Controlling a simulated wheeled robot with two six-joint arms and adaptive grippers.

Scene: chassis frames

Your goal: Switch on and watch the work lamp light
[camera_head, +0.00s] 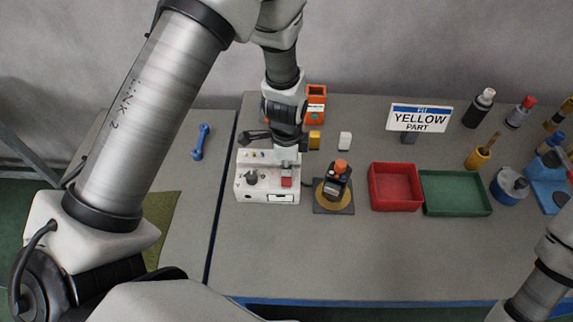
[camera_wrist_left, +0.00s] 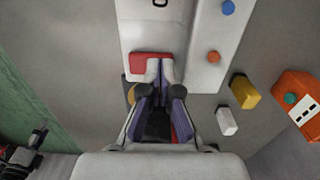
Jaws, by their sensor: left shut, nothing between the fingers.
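A white control box (camera_head: 262,190) stands on the table below my left arm, with a black knob (camera_head: 252,177) and a red rocker or button (camera_head: 286,182) on it. My left gripper (camera_head: 287,163) points down at the box, shut and empty, just behind the red part. In the left wrist view its fingertips (camera_wrist_left: 160,72) overlap the edge of the red part (camera_wrist_left: 146,62); I cannot tell whether they touch it. A dark device with an orange top (camera_head: 342,166), possibly the lamp, stands right of the box; I cannot tell whether it is lit. My right gripper is out of view.
A red tray (camera_head: 372,190) and a green tray (camera_head: 425,207) lie to the right. A yellow block (camera_head: 314,139), a white block (camera_head: 345,140) and an orange box (camera_head: 316,95) stand behind. A sign (camera_head: 418,118) reads "YELLOW PART". The front of the table is clear.

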